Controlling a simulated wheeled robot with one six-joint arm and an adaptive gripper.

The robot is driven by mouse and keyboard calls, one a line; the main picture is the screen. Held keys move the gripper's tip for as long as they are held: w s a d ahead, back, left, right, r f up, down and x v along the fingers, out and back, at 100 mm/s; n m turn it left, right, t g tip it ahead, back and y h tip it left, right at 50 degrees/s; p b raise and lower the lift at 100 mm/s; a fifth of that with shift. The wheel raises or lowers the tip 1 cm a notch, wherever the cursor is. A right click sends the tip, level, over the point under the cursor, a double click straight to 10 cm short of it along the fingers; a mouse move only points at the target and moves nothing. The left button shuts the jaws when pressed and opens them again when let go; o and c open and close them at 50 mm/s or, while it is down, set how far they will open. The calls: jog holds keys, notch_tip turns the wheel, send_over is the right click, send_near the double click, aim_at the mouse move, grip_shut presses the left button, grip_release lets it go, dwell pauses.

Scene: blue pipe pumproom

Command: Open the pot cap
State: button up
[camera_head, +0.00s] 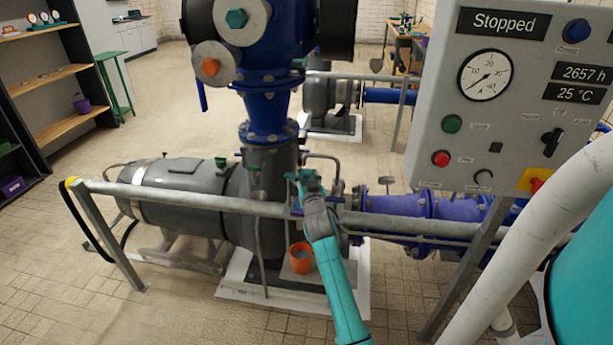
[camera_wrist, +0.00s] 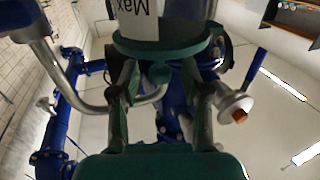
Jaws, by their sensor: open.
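In the wrist view a clear pot with a white "Max" label (camera_wrist: 139,20) appears upside down, with a green cap (camera_wrist: 178,50) at its end. My gripper (camera_wrist: 162,88) is open, with its two fingers on either side just short of or around the cap. I cannot tell whether they touch it. In the head view my gripper (camera_head: 304,181) is at the pump, just above the grey handrail, and hides the pot there.
The grey handrail (camera_head: 185,199) runs across in front of the pump, close under my arm. A control panel (camera_head: 432,95) reading "Stopped" stands right. A blue pipe (camera_head: 400,212) leaves the pump rightward. An orange bucket (camera_head: 301,260) sits below. Floor at the left is clear.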

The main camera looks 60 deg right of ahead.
jog(key=shift+w+d, duration=0.25)
jog(key=shift+d, duration=0.05)
jog(key=shift+c, duration=0.3)
grip_shut()
